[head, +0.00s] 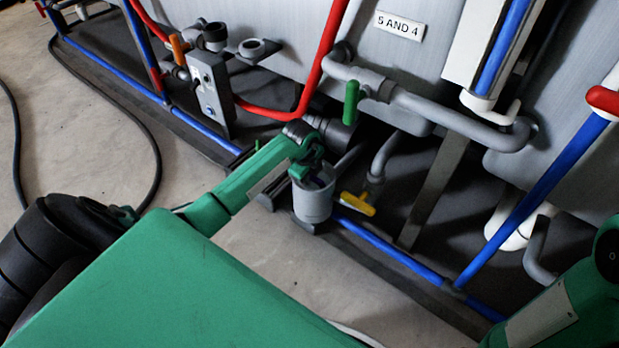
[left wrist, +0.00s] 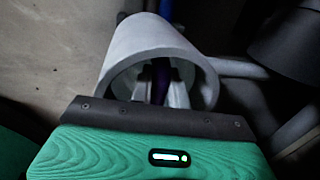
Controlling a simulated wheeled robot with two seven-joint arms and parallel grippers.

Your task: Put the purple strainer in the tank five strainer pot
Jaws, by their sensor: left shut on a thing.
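A grey cylindrical strainer pot (head: 312,204) stands low beside the tanks, its mouth facing up. My left gripper (head: 311,170) is right at the pot's mouth, with its fingers reaching into the opening. It is shut on the purple strainer, of which only a small dark purple part shows between the fingers in the left wrist view (left wrist: 161,80). The pot's pale rim (left wrist: 150,52) surrounds the fingers there. How deep the strainer sits in the pot is hidden. My right gripper is not in view; only part of my right arm shows at the lower right.
A yellow valve handle (head: 354,204) and a grey bent pipe stand just right of the pot. A green valve handle (head: 351,102) is above it. A blue pipe (head: 390,251) runs low along the floor. A tank sign (head: 399,26) reads "5 AND 4".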

